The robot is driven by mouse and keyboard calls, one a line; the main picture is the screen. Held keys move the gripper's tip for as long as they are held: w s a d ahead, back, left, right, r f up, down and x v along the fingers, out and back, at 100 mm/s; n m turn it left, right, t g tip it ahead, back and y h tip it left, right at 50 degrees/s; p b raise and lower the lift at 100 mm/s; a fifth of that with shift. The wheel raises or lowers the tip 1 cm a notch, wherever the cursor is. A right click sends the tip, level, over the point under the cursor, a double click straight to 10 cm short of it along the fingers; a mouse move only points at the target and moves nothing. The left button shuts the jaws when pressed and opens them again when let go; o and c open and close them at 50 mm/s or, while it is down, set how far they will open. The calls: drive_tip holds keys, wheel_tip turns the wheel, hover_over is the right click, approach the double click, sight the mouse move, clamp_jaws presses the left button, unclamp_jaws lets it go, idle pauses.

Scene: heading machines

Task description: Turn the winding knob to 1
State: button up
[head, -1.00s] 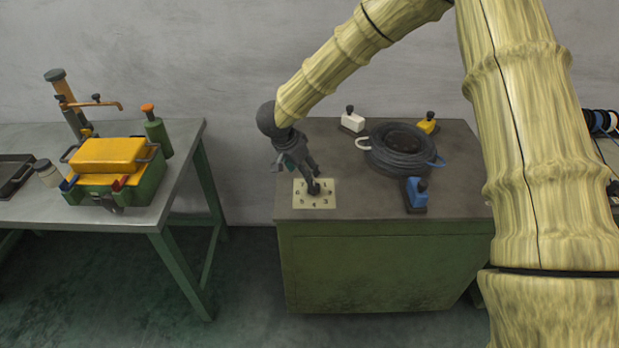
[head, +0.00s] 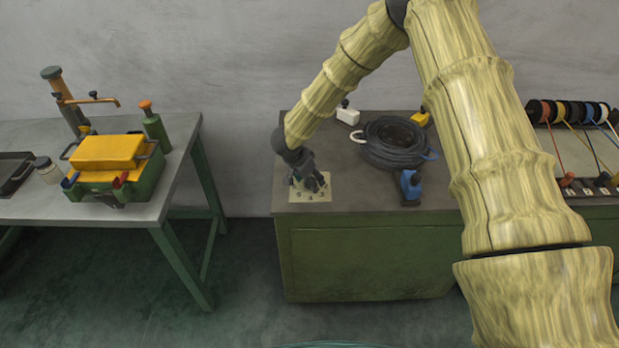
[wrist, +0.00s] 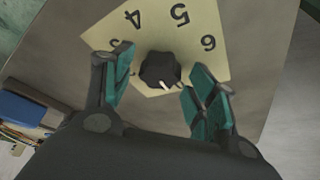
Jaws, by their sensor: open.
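The winding knob (wrist: 157,68) is small, black and faceted, with a white pointer mark. It stands on a cream dial plate (wrist: 190,30) in the wrist view. The mark points toward the bottom of that view, slightly right, away from the visible numbers 4, 5 and 6; a 3 is partly hidden by the left finger. My gripper (wrist: 160,72) is open, its teal-padded fingers on either side of the knob, with a gap visible on each side. In the head view my gripper (head: 315,184) is over the plate (head: 302,195) and mostly hides the knob.
The plate lies at the front left of a green cabinet's dark top (head: 370,202). To its right are a black cable coil (head: 392,150) and a blue clamp-like piece (head: 410,186). A bench with a yellow-topped green box (head: 108,150) stands left, across a floor gap.

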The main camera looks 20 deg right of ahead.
drive_tip(key=c, duration=1)
drive_tip(key=shift+c, duration=0.2)
drive_tip(key=shift+m, duration=0.3)
drive_tip(key=m+g, duration=0.1)
drive_tip(key=m, duration=0.3)
drive_tip(key=shift+w+g+h+p, duration=0.1)
drive_tip(key=shift+g+h+p, duration=0.2)
drive_tip(key=shift+g, duration=0.1)
drive_tip(key=shift+w+m+g+b, duration=0.1)
drive_tip(key=shift+m+g+b, duration=0.45)
drive_tip(key=shift+m, duration=1.45)
drive_tip(key=shift+r+g, duration=0.1)
drive_tip(key=shift+g, duration=0.15)
drive_tip(key=o, duration=1)
